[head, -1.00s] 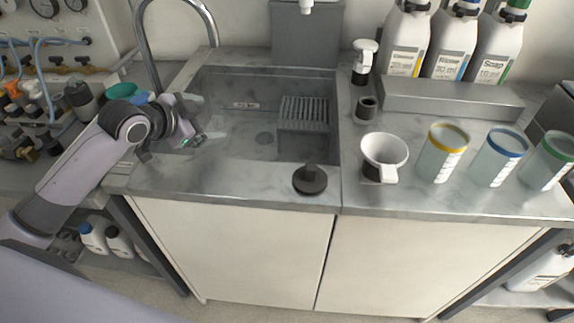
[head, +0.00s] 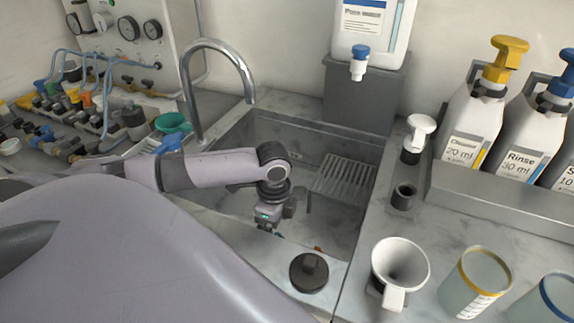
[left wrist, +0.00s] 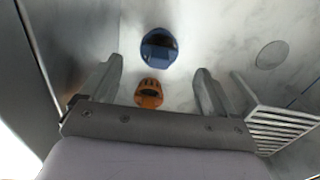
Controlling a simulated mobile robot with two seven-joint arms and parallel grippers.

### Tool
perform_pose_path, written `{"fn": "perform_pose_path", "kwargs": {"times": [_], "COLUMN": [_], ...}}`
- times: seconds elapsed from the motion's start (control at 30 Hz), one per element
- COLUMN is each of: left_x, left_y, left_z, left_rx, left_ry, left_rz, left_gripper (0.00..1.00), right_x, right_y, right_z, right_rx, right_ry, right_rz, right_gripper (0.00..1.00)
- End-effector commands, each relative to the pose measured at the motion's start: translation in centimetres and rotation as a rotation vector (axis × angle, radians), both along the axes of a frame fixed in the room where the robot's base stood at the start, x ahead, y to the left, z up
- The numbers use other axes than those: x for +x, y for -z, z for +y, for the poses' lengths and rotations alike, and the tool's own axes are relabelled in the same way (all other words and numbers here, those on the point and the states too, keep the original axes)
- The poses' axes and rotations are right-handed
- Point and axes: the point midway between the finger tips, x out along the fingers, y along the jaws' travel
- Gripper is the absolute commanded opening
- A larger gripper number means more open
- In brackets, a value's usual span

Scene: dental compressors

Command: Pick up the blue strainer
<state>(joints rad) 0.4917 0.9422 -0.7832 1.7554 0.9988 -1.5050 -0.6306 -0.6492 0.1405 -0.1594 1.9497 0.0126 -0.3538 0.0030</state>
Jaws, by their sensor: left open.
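A round blue piece (left wrist: 159,48), which looks like the blue strainer, lies on the sink floor in the left wrist view. An orange piece (left wrist: 148,93) lies close to it, nearer my gripper. My left gripper (head: 271,222) points down into the sink in the head view. In the left wrist view its two fingers (left wrist: 159,70) are wide apart with nothing held between them. The blue piece shows ahead of the fingertips and apart from them. In the head view the blue piece is hidden by the arm or sink front. My right gripper is not in view.
Sink walls surround the left gripper, and a slatted rack (head: 345,176) stands at the right. The faucet (head: 190,95) rises behind the arm. A black stopper (head: 309,271) and white funnel (head: 400,262) stand on the counter. The drain (left wrist: 271,55) is clear.

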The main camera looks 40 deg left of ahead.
Motion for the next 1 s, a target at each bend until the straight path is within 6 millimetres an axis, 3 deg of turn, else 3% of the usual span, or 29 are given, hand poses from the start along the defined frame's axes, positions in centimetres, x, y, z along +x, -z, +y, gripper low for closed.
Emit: {"fn": "perform_pose_path", "kwargs": {"times": [0.4, 0.7, 0.73, 0.77, 0.9, 1.0], "left_x": [0.0, 0.1, 0.1, 0.1, 0.0, 0.0], "left_y": [5.7, 6.3, 6.3, 6.3, 6.3, 6.3], "left_z": [-0.3, -0.3, -0.3, -0.3, -0.3, -0.3], "left_rx": [-0.002, -0.001, -0.001, -0.001, -0.001, -0.001], "left_ry": [0.0, 0.001, 0.0, 0.0, 0.0, 0.0], "left_rz": [-0.001, -0.005, -0.005, -0.005, -0.005, -0.005], "left_gripper": [0.89, 0.89, 0.86, 0.76, 0.31, 0.3], "right_x": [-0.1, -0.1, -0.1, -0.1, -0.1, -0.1], "right_y": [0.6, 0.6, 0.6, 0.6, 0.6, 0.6], "right_z": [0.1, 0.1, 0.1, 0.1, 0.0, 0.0], "right_rx": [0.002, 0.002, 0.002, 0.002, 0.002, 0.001], "right_ry": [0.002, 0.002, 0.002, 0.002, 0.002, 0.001], "right_rz": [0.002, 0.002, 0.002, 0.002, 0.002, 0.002], "right_gripper": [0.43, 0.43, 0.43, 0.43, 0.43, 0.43]}}
